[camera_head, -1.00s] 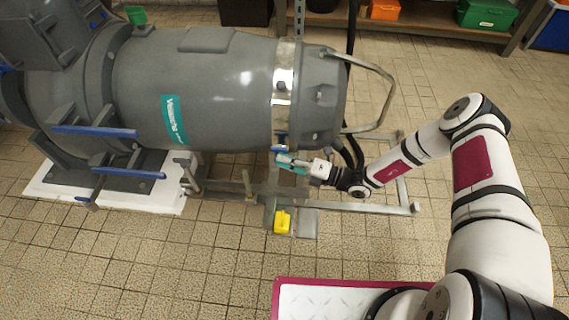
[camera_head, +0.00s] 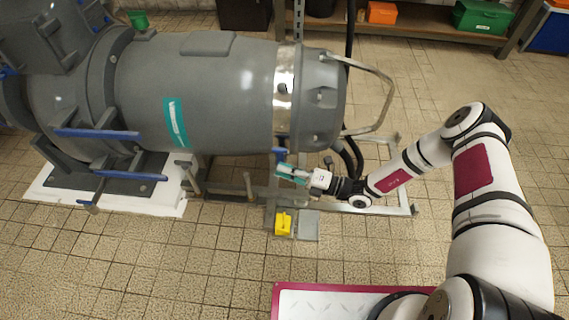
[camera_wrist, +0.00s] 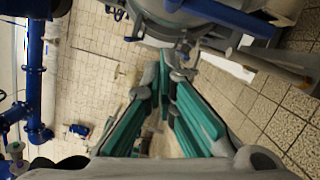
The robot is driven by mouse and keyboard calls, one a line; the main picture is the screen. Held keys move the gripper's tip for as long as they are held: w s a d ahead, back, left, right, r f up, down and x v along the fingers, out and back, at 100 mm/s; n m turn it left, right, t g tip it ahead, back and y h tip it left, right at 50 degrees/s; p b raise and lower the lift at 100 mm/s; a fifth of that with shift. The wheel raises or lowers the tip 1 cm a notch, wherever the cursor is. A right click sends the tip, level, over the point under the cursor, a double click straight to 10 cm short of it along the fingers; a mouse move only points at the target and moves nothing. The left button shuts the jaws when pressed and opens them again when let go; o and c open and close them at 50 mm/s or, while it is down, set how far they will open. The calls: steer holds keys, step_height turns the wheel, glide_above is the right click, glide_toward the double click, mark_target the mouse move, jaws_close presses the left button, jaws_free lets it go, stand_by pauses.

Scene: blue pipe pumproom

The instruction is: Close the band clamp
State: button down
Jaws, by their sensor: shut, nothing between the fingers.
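The band clamp (camera_head: 284,95) is a shiny silver band around the grey pump body near its right end. A small blue lever (camera_head: 280,155) shows at the band's lower edge; I cannot tell if the clamp is fully shut. My gripper (camera_head: 279,169), with teal fingers, is just below this lever in the head view, with a small gap between them. In the wrist view my gripper (camera_wrist: 172,80) has its fingers converging with nothing held. A blue bar (camera_wrist: 232,17) shows above right there, close to grey metal; I cannot tell whether it is the lever.
The grey pump (camera_head: 220,95) fills the upper left, on a metal frame (camera_head: 240,192). A looped metal handle (camera_head: 385,85) sticks out at its right end. A yellow box (camera_head: 283,223) lies below my gripper. Tiled floor is open in front. Shelving with boxes (camera_head: 485,16) stands behind.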

steer(key=p+v, duration=0.2)
steer(key=v, duration=0.8)
steer(key=shift+s, duration=0.45)
